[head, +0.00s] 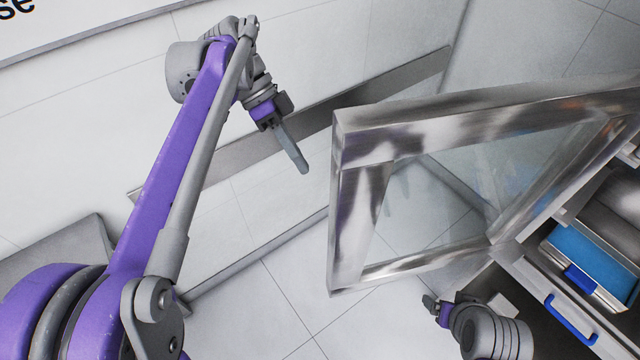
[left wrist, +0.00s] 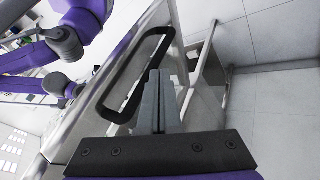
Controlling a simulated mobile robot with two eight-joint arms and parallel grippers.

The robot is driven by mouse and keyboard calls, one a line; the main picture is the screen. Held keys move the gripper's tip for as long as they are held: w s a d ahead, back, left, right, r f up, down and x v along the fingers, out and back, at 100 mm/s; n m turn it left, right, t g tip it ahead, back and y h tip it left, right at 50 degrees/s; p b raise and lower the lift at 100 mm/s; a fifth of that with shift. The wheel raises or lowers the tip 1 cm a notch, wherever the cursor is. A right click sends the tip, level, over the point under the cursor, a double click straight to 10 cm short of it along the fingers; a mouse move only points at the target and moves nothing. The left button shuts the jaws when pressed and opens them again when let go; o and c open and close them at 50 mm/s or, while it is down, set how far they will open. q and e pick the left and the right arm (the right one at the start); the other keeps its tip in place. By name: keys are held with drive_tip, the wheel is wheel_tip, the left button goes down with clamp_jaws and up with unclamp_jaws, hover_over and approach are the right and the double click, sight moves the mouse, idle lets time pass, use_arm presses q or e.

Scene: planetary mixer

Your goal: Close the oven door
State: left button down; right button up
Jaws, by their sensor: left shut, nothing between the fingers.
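The oven door (head: 365,205) is a metal frame with a glass pane, standing swung open to the right of the middle in the head view. My left gripper (head: 303,168) is shut and empty, just left of the door's free edge and apart from it. In the left wrist view, my left fingers (left wrist: 160,82) point toward a door panel with a long black handle (left wrist: 140,75). I cannot tell if they touch it. My right gripper (head: 436,310) is low in the head view, below the door; its fingers are too small to judge.
The open oven body (head: 525,275) is at the lower right, with a blue tray (head: 590,262) and a blue handle (head: 570,318). A white tiled wall (head: 290,60) with a grey rail (head: 200,165) lies behind my left arm. Tiled floor is clear below the door.

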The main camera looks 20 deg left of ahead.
sight(329, 220)
use_arm(q)
drive_tip(key=s+d+f, duration=0.6)
drive_tip(key=d+f, duration=0.1)
drive_tip(key=shift+d+f, duration=0.2)
drive_tip(key=shift+f, duration=0.2)
drive_tip(key=shift+s+d, duration=0.1)
drive_tip(key=shift+s, duration=0.05)
